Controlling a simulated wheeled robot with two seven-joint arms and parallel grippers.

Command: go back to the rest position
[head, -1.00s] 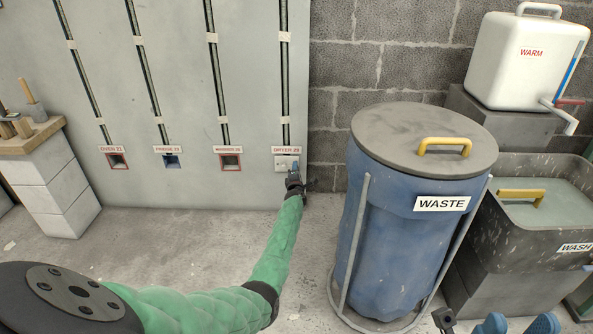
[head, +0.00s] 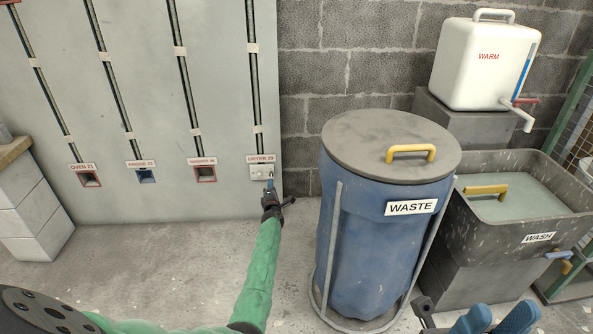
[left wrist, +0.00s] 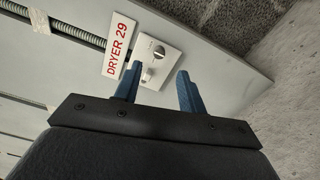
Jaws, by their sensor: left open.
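My left gripper (head: 270,186) is stretched out toward the grey wall panel, just below and in front of the small white dryer plate (head: 259,172). In the left wrist view the two blue fingers of the left gripper (left wrist: 158,92) are apart with nothing between them. Beyond them is the white plate (left wrist: 160,50) with a round knob and a light fitting, beside the red-lettered DRYER 29 label (left wrist: 121,45). My right gripper (head: 497,318) shows at the bottom edge, its blue fingers apart and no object seen between them; its lower part is cut off.
A blue waste barrel (head: 365,235) with a grey lid and yellow handle stands right of my left arm. Beyond it are a wash trough (head: 478,225) and a white warm-water container (head: 484,75). A block stand (head: 30,215) is at left. The concrete floor (head: 170,270) between is clear.

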